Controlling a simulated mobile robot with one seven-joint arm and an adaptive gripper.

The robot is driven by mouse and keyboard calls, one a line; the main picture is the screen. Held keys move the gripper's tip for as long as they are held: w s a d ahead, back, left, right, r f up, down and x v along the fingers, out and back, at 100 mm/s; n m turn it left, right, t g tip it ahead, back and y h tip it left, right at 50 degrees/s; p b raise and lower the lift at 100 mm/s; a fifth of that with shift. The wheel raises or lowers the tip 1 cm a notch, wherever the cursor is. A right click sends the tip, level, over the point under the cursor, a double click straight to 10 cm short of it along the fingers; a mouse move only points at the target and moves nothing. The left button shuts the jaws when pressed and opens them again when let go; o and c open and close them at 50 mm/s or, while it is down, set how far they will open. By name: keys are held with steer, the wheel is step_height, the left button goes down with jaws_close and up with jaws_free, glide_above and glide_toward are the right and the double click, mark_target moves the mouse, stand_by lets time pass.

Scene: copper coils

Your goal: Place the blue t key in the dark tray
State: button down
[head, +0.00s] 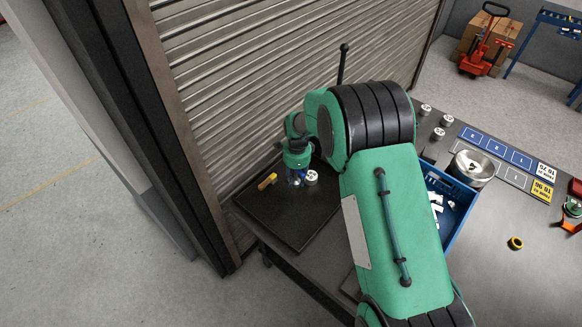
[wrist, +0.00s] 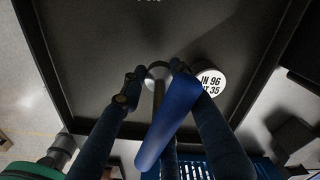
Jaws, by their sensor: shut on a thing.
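The dark tray (head: 285,222) lies on the table beside the roller shutter, and its floor fills much of the wrist view (wrist: 105,35). My gripper (head: 297,180) is low over the tray in the head view. In the wrist view my gripper (wrist: 157,78) is shut on the blue t key (wrist: 168,122), whose blue handle slants across the picture with a metal shaft beside it. In the head view the key is mostly hidden by my gripper. I cannot tell whether the key touches the tray floor.
A white labelled cylinder (head: 312,177) stands in the tray close to my gripper; it also shows in the wrist view (wrist: 209,79). A yellow-brown block (head: 267,181) lies left of my gripper. A blue crate (head: 462,203) stands right of my arm. The tray's near part is clear.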

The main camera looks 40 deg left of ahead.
steer(key=w+a, duration=0.2)
steer(key=a, duration=0.1)
steer(key=w+a, duration=0.2)
steer(key=a, duration=0.1)
steer(key=w+a+f, duration=0.1)
steer(key=w+a, duration=0.2)
stand_by(0.4)
steer(key=shift+f, duration=1.75)
steer(key=shift+f+b, duration=0.1)
steer(key=shift+b, duration=0.25)
steer(key=c, duration=1.3)
jaws_free()
steer(key=shift+c, duration=0.2)
steer(key=shift+o, duration=0.2)
step_height(320, 180, up, 12)
steer(key=shift+p, duration=0.35)
